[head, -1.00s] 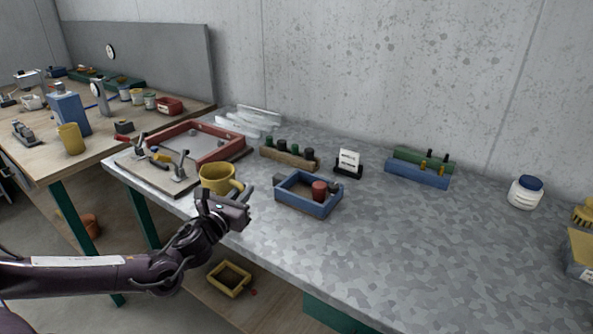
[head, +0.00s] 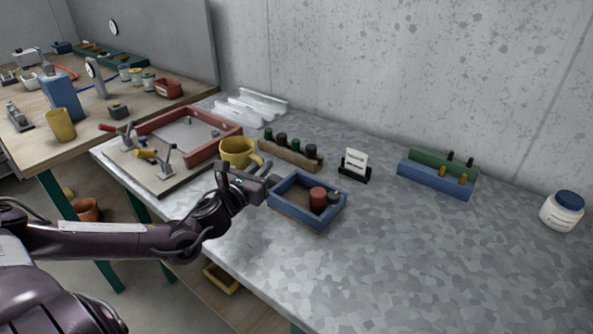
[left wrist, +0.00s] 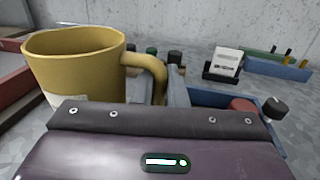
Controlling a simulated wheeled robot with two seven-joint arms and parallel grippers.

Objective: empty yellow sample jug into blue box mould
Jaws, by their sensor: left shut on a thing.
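The yellow jug (head: 238,152) is held upright, left of the blue open box (head: 282,206) on the speckled table. Its handle points right, toward my left gripper (head: 265,180), which is shut on it. In the left wrist view the jug (left wrist: 75,75) fills the upper left, with a pale label low on its side. The handle meets the fingers, partly hidden by the gripper body. The jug's contents are hidden. The blue box holds a red cylinder (head: 318,199) and a small dark-knobbed piece (head: 334,197). My right gripper is not in view.
A red frame (head: 215,150) with clamps lies behind left. A rack (head: 290,157) of dark-capped bottles stands behind the jug. A sign (head: 355,164), a green-and-blue block (head: 437,178) and a white jar (head: 562,211) stand farther right. The front right tabletop is clear.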

